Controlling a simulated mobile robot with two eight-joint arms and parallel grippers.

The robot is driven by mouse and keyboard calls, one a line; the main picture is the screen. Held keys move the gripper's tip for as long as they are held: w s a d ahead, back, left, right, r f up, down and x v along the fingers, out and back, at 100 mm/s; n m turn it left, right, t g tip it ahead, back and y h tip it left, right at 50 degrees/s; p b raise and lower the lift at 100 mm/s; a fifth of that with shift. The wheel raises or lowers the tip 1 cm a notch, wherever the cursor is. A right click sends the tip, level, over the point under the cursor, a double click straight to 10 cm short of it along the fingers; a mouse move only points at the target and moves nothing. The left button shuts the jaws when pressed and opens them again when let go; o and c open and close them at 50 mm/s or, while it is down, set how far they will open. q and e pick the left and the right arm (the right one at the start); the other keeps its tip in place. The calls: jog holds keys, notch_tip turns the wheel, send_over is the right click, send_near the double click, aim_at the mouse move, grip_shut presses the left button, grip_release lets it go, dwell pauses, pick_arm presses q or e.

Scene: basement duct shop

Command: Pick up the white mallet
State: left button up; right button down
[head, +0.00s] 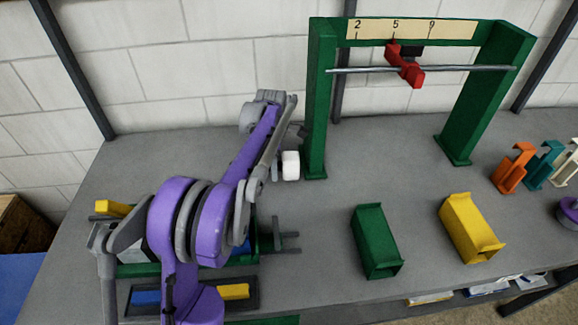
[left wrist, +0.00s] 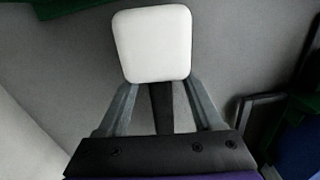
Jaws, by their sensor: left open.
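The white mallet's block-shaped head (head: 290,165) shows beside the left post of the green frame. In the left wrist view the white head (left wrist: 152,45) is large and lies just past my fingertips. Its dark handle (left wrist: 161,108) runs back toward the gripper. My left gripper (left wrist: 160,88) is open, one grey finger on each side of the handle, with visible gaps. The head covers the fingertips, so contact there cannot be told. In the head view my own arm hides most of the handle. My right gripper is not in view.
The green frame (head: 316,110) stands close right of the mallet, with a red slider (head: 405,66) on its rod. A green bin (head: 376,240) and yellow bin (head: 469,228) stand at the front. Coloured holders (head: 513,168) are at right. The grey bench (head: 395,170) is clear between.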

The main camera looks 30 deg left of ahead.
pick_arm(q)
jog(key=shift+f, duration=0.15)
grip_shut()
dwell(0.6)
